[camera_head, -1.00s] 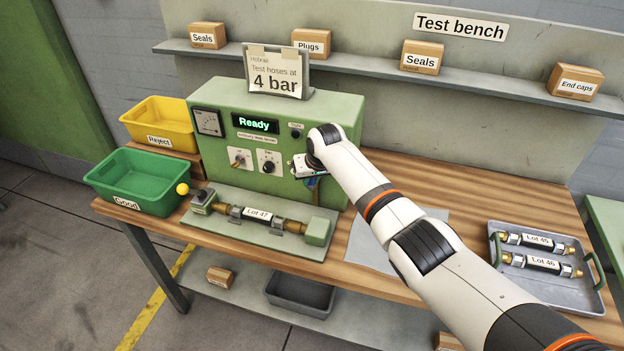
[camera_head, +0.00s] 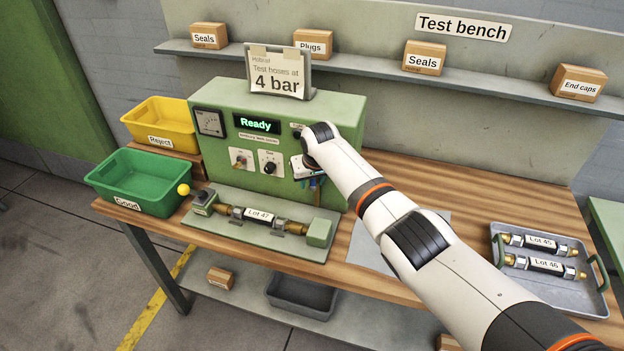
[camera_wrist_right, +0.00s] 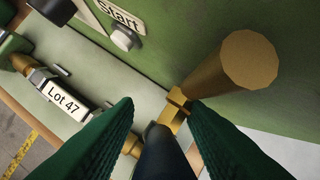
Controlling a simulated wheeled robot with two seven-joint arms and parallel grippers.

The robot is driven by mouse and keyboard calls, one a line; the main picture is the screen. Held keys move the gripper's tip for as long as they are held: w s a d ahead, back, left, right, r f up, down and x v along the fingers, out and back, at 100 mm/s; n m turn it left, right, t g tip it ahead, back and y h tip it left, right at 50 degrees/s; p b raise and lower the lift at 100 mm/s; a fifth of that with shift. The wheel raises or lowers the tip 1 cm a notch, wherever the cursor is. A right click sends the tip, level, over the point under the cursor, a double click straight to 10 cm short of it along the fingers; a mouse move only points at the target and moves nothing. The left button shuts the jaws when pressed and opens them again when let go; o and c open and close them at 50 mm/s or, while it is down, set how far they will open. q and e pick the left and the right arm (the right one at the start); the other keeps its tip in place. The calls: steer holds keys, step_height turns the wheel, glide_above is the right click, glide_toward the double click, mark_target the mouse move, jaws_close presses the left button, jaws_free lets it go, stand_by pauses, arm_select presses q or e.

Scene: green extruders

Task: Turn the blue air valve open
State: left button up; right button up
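The green test unit (camera_head: 225,170) stands on the bench with its display reading "Ready". My right gripper (camera_head: 312,181) is at the right part of its front face, mostly hidden by my wrist. A small blue part of the valve (camera_head: 318,184) shows beneath it. In the right wrist view, the green fingers of my right gripper (camera_wrist_right: 160,118) are apart, one on each side of a dark blue lever (camera_wrist_right: 166,158). Narrow gaps show beside the lever. Brass valve fittings (camera_wrist_right: 225,85) lie just beyond the fingertips. My left gripper is not in view.
The Lot 47 hose (camera_head: 258,214) lies in the fixture before the unit. A Start button (camera_wrist_right: 123,39) is near the fingers. Green (camera_head: 130,180) and yellow (camera_head: 165,115) bins stand left; a grey tray (camera_head: 570,297) with two hoses stands right.

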steer(key=shift+r, duration=0.1)
steer(key=shift+s+r, duration=0.1)
steer(key=shift+r, duration=0.25)
steer(key=v, duration=1.1)
steer(key=shift+b, duration=0.3)
